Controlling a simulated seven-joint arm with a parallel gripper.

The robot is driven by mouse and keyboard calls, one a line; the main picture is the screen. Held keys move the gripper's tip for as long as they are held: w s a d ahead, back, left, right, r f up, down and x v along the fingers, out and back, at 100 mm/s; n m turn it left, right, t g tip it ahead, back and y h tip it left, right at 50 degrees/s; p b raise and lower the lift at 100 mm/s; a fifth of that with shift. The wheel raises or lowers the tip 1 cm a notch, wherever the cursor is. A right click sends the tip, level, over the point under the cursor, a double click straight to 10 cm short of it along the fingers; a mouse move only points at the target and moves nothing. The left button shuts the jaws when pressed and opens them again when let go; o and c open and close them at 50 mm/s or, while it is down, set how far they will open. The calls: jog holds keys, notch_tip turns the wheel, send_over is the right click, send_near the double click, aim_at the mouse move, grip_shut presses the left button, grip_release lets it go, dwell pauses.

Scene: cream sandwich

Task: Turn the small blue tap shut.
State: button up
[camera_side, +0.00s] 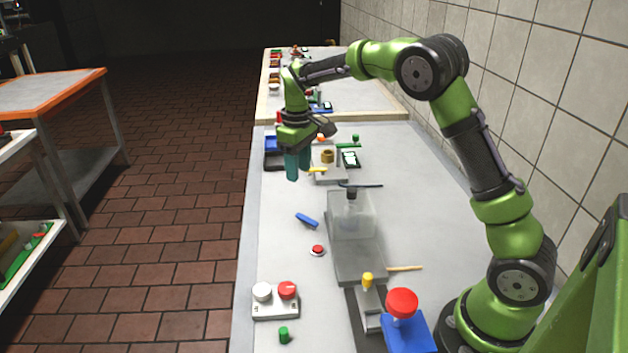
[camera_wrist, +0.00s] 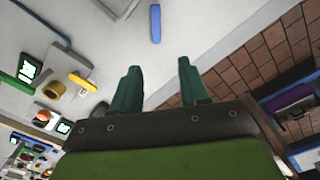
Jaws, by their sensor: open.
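A small blue bar (camera_side: 307,219) lies at a slant on the pale worktop, left of a clear box. It looks like the blue tap's handle, but no tap body can be made out under it. It also shows at the top middle of the wrist view (camera_wrist: 155,24), ahead of my fingertips. My gripper (camera_side: 298,168) is above the worktop, farther back than the blue bar and apart from it. In the wrist view its two green fingers (camera_wrist: 158,68) are spread with nothing between them.
A clear box (camera_side: 352,215) stands right of the blue bar. A red button (camera_side: 317,250) is just in front of it. A yellow lever (camera_side: 317,170) is beside my gripper. A panel with two knobs (camera_side: 275,300) is nearer the front. The worktop's left edge is close.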

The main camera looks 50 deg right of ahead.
jog(key=s+a+r+m+t, duration=0.2)
jog(key=s+a+r+m, duration=0.1)
jog(key=s, duration=0.7)
jog(key=s+a+r+m+t+y, duration=0.1)
jog(key=s+a+r+m+t, duration=0.2)
jog(key=s, duration=0.7)
jog(key=shift+s+a+r+y, duration=0.3)
jog(key=shift+s+a, duration=0.1)
jog(key=shift+a, duration=0.8)
jog(key=shift+f, duration=0.1)
